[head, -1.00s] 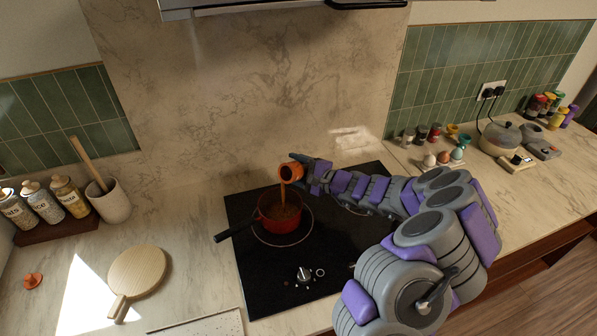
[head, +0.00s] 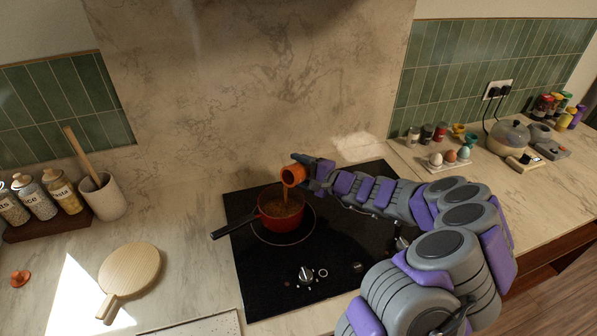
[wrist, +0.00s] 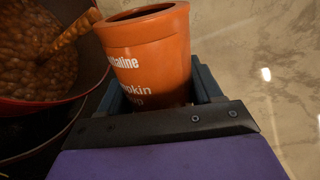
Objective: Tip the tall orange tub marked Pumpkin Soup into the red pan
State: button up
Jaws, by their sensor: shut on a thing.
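The orange tub (head: 293,175) is tilted over the red pan (head: 268,222), its mouth facing left and down. A stream of orange-brown soup runs from the tub into the pan. The pan sits on the black hob with its dark handle to the left; lumpy orange-brown soup (wrist: 40,45) lies inside it in the wrist view. My gripper (head: 312,168) is shut around the tub, above the pan's right rear side. The tub's lower end is hidden by the gripper.
The black hob (head: 330,265) has a knob near its front. A round wooden board (head: 130,268) and an orange lid (head: 20,278) lie on the left counter. A utensil crock (head: 103,198) and jars stand behind.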

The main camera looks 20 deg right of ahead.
aim_at(294, 164)
jog(key=shift+d+f+b, duration=0.2)
jog(key=shift+d+b, duration=0.05)
jog(key=shift+b, duration=0.2)
jog(key=shift+s+r+n+b, duration=0.1)
jog(key=shift+r+n+b, duration=0.3)
jog(key=shift+n, duration=0.3)
jog(key=r+n, duration=0.1)
jog(key=a+r+n, duration=0.1)
jog(key=shift+s+n+t+h, duration=0.15)
jog(key=shift+n+t+h, duration=0.15)
jog(key=shift+h, duration=0.1)
jog(key=n, duration=0.1)
jog(key=r+n, duration=0.1)
jog(key=n, duration=0.1)
jog(key=shift+s+a+r+h, duration=0.25)
jog(key=shift+s+a+h, duration=0.05)
jog(key=shift+s+a, duration=0.1)
jog(key=shift+s+a+r+n+t, duration=0.1)
jog(key=shift+a+r+n+t, duration=0.2)
jog(key=shift+n, duration=0.2)
jog(key=shift+p, duration=0.4)
